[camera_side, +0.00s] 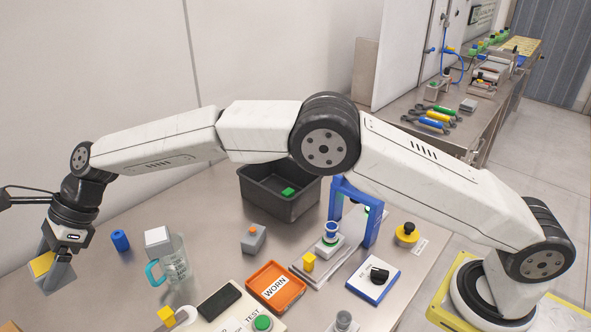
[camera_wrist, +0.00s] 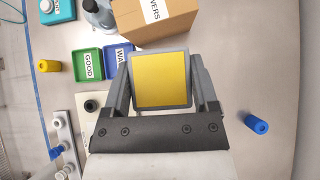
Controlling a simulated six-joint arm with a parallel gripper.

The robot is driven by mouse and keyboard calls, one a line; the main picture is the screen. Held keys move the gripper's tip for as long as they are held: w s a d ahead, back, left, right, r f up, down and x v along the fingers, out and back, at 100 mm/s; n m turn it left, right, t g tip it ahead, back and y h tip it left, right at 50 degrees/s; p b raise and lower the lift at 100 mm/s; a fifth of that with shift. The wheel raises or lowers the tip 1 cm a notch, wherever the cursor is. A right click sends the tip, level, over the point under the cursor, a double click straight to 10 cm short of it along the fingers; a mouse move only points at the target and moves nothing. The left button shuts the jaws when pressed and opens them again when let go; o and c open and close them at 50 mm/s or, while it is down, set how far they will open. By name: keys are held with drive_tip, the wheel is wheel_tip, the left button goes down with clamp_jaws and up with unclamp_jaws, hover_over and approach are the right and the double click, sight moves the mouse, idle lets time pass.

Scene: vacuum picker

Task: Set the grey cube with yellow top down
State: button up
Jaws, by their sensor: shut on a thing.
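The grey cube with yellow top (camera_side: 41,265) is at the far left in the side view, tilted there with the arm. My gripper (camera_side: 54,272) is shut on it, one finger showing across its near side. In the wrist view the cube's yellow face with a grey rim (camera_wrist: 162,80) fills the space between the two fingers of my gripper (camera_wrist: 162,72). The cube's underside is hidden, and I cannot tell whether it touches anything below.
A blue cylinder (camera_side: 120,241), a white cube (camera_side: 157,237) and a clear mug (camera_side: 177,265) stand to the cube's right. Farther right are a dark bin (camera_side: 296,207) and an orange tray (camera_side: 263,291). A cardboard box (camera_wrist: 185,30) lies beyond the cube in the wrist view.

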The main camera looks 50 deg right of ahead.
drive_tip(key=shift+w+d+r, duration=0.15)
drive_tip(key=shift+d+r, duration=0.1)
drive_tip(key=shift+r, duration=0.55)
drive_tip(key=w+d+m+t+h, duration=0.15)
drive_tip(key=w+d, duration=0.25)
drive_tip(key=d, duration=1.5)
drive_tip(key=w+d+m+t+y, duration=0.1)
drive_tip(key=w+d+m+t, duration=0.2)
drive_tip(key=d, duration=1.7)
drive_tip(key=s+d+m+t+h, duration=0.15)
drive_tip(key=s+d, duration=0.35)
drive_tip(key=d, duration=0.5)
drive_tip(key=s+d+m, duration=0.2)
drive_tip(key=s+d, duration=0.2)
drive_tip(key=d, duration=0.6)
drive_tip(key=s+d+m+h, duration=0.1)
drive_tip(key=s+d, duration=0.4)
drive_tip(key=d, duration=0.5)
wheel_tip(320, 180, down, 11)
drive_tip(key=shift+s+d+f, duration=0.2)
drive_tip(key=shift+d, duration=0.1)
drive_tip(key=shift+f, duration=0.15)
drive_tip(key=shift+f, duration=4.85)
